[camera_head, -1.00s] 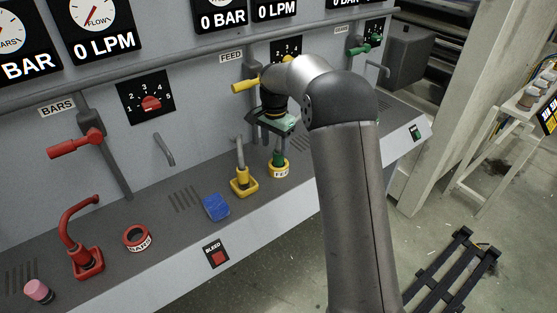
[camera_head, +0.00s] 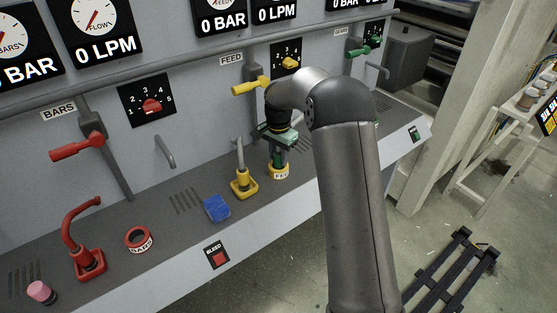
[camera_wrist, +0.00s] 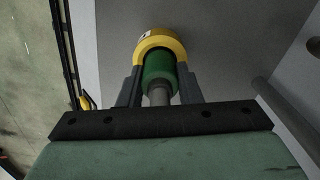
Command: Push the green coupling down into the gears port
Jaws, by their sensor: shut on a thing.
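The green coupling (camera_head: 278,159) stands upright at the yellow ring port labelled FEED (camera_head: 279,173). In the wrist view the green coupling (camera_wrist: 158,66) is between my fingers, with the yellow ring (camera_wrist: 158,37) around its far end. My gripper (camera_head: 278,155) points down and is shut on the coupling; it also shows in the wrist view (camera_wrist: 159,88). I cannot tell how deep the coupling sits in the ring. The gears port is not visible; my arm covers that part of the ledge.
A yellow hose fitting (camera_head: 243,183) stands close left of the FEED port. Further left are a blue block (camera_head: 216,208), a red ring port (camera_head: 139,240) and a red hose fitting (camera_head: 89,264). A yellow lever (camera_head: 250,87) and a green lever (camera_head: 364,49) are on the panel.

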